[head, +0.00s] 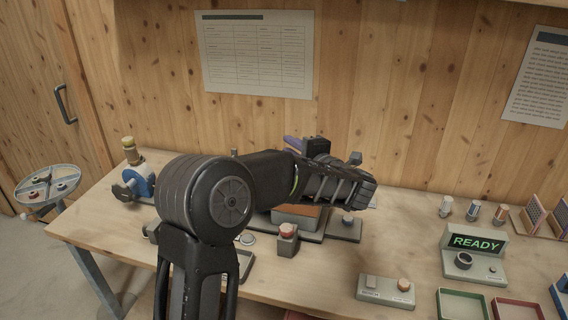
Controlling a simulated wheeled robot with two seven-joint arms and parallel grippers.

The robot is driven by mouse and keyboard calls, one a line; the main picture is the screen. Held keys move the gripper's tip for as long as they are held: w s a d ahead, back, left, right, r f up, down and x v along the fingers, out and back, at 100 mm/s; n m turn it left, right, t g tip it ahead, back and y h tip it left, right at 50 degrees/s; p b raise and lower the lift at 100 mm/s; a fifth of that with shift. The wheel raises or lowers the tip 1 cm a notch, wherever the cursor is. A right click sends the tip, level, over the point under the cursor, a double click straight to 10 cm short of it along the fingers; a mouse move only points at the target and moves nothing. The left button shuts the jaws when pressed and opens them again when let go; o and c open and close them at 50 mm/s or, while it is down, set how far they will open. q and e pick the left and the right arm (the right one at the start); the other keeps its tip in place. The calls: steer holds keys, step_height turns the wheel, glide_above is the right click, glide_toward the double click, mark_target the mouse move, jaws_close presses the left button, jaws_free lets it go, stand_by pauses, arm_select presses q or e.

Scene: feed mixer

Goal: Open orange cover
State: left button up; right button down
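An orange-brown cover (297,211) lies on a grey box on the bench, behind and below my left forearm. Only its front strip shows; the arm hides the rest, so I cannot tell whether it is shut or lifted. My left gripper (356,186) is at the end of the arm, above the right side of the grey base plate (343,229). Its fingers are not clearly visible, and I cannot tell whether it touches anything. My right gripper is not in view.
A READY display (476,243), a switch box (386,291), and green (462,306) and red (517,310) trays are at the right. A blue device (138,184) stands at the left. The wooden wall is behind.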

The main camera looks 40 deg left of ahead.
arm_select(q)
step_height(320, 180, down, 10)
steer(key=b, duration=0.9)
steer(key=shift+s, duration=0.25)
steer(key=shift+r, duration=0.15)
steer(key=p+x, duration=0.2)
steer(key=x, duration=0.4)
steer(key=shift+w+a, duration=0.15)
steer(key=shift+a, duration=0.15)
steer(key=shift+w+a, duration=0.25)
steer(key=shift+a, duration=0.25)
